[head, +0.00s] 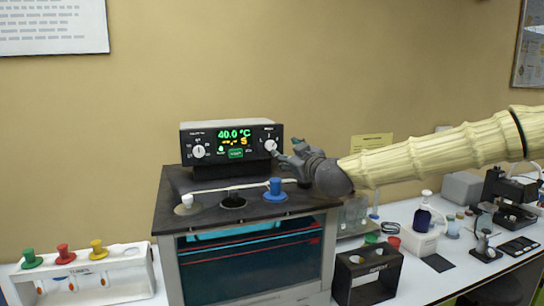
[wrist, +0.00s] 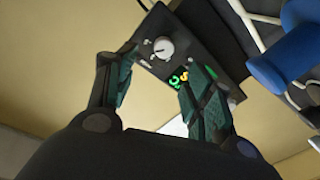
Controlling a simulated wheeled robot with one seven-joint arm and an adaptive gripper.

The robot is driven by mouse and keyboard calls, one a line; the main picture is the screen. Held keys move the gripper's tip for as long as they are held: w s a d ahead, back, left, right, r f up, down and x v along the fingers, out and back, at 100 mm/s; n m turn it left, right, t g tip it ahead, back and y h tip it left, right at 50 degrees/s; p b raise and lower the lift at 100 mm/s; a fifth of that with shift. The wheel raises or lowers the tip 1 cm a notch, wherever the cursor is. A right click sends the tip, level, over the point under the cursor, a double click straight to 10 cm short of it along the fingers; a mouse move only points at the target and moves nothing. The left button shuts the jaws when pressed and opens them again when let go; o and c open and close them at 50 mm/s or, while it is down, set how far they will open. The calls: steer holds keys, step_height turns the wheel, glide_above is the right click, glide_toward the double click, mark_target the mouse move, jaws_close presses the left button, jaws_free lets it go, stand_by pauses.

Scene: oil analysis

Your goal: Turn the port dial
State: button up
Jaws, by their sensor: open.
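The black control box (head: 231,145) stands on top of the bath and shows 40.0 °C in green. It has a white dial at its left (head: 198,151) and another at its right (head: 270,145); I cannot read which label is the port one. My gripper (head: 278,152) is at the box's right end, beside the right dial. In the wrist view, my gripper's (wrist: 160,75) two fingers are spread apart and empty. A white dial (wrist: 163,48) shows beyond and between the fingertips, and I see no contact with it.
A blue-capped stopper (head: 275,189) stands on the bath top (head: 250,211) below my gripper. A white rack (head: 85,277) with coloured stoppers is at left. A black holder (head: 367,272) and several lab items stand on the right bench.

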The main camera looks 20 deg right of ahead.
mark_target(273, 147)
steer(key=shift+s+f, duration=0.1)
steer(key=shift+f, duration=0.25)
steer(key=shift+w+a+p, duration=0.25)
steer(key=shift+w+p, duration=0.45)
steer(key=shift+w, duration=1.1)
steer(key=shift+w+a+p, duration=0.2)
steer(key=shift+w+p, duration=0.5)
steer(key=shift+w, duration=1.05)
steer(key=shift+w+a+p, duration=0.25)
steer(key=shift+w+p, duration=0.45)
steer(key=shift+w, duration=1.1)
steer(key=c, duration=1)
steer(key=shift+c, duration=0.2)
